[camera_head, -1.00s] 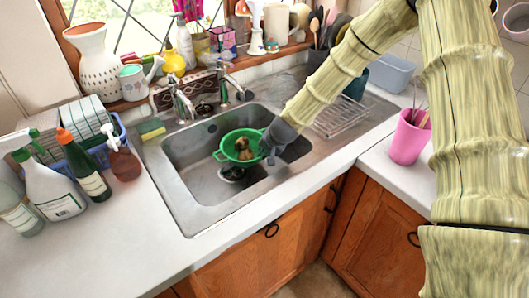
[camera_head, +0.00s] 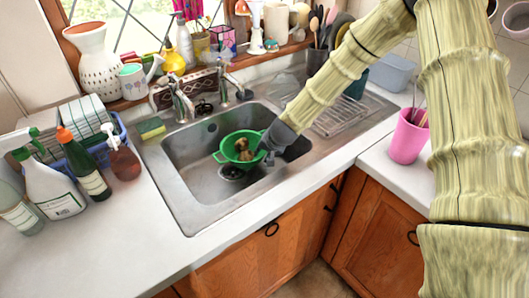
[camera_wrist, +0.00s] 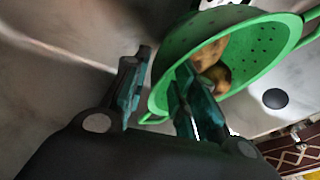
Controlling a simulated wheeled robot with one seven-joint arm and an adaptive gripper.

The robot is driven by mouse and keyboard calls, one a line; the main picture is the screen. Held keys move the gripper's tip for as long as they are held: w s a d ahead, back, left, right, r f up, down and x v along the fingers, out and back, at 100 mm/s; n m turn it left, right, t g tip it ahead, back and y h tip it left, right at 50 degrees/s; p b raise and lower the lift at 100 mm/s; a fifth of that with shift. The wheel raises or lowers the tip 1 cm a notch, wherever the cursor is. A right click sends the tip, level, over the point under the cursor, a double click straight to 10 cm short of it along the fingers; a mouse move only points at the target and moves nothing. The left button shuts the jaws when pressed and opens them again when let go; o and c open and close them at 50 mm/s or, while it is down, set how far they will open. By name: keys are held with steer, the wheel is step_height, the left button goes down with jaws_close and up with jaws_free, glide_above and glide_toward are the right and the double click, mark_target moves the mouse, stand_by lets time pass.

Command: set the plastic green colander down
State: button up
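The green plastic colander (camera_head: 228,150) is inside the sink basin, slightly tilted, with brownish food pieces (camera_head: 242,152) in it. In the wrist view the colander (camera_wrist: 262,62) fills the upper right, showing holes, a side handle and the food (camera_wrist: 212,65). My gripper (camera_head: 264,149) is at the colander's right side in the head view. In the wrist view my gripper (camera_wrist: 158,85) has its fingers apart, one outside the colander wall and one over its inside. The gap looks wider than the thin wall. The colander's underside contact is hidden.
The steel sink (camera_head: 190,190) has free floor at the left, with a drain (camera_head: 232,173) below the colander. A tap (camera_head: 182,100) stands behind.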

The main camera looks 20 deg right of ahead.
steer(key=shift+r, duration=0.25)
steer(key=v, duration=1.1)
steer(key=shift+s+r+b, duration=0.25)
steer(key=shift+s+b, duration=0.1)
steer(key=shift+b, duration=0.1)
